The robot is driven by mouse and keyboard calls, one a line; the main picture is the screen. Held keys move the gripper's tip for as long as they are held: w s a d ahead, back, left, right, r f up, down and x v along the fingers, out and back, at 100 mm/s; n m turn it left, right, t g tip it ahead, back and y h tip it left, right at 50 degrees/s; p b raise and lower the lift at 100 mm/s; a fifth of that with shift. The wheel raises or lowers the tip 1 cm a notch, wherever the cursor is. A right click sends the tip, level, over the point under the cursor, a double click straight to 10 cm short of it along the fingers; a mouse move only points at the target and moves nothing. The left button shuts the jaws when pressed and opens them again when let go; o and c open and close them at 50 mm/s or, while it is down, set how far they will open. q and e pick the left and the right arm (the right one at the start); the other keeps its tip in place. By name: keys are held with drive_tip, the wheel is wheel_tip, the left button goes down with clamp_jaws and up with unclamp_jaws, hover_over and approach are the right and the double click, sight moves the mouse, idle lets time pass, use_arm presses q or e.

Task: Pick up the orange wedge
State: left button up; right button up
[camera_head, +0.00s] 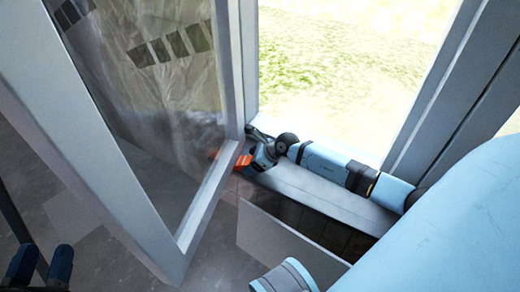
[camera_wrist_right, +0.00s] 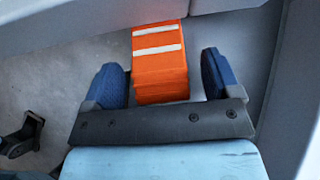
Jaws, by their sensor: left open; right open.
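The orange wedge (camera_head: 243,161) lies by the lower corner of the open glazed panel, at the inner end of the sill. Part of it is hidden by the panel's frame. In the right wrist view the wedge (camera_wrist_right: 158,50) shows two white stripes and reaches in between the blue fingers. My right gripper (camera_wrist_right: 160,78) is open around the wedge's near end, with a gap on the right side; the left finger is close to it. In the head view the right gripper (camera_head: 256,157) is small beside the wedge. My left gripper (camera_head: 42,265) is open and empty at the lower left.
The glazed panel (camera_head: 130,205) stands open inward at the left, between my two grippers. The sill (camera_head: 310,195) runs under my right arm. A window post (camera_head: 450,80) rises at the right, with grass outside. Grey floor (camera_head: 80,220) shows below.

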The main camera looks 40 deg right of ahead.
use_arm(q)
drive_tip(key=shift+a+r+m, duration=0.1)
drive_tip(key=shift+r+m, duration=0.2)
use_arm(e)
drive_tip(key=shift+w+a+f, duration=0.15)
drive_tip(key=shift+w+f, duration=0.05)
drive_tip(key=shift+f, duration=0.05)
drive_tip(key=c, duration=1)
use_arm(q)
drive_tip(key=shift+f, duration=0.1)
use_arm(e)
drive_tip(key=shift+c, duration=0.2)
drive_tip(key=shift+s, duration=0.1)
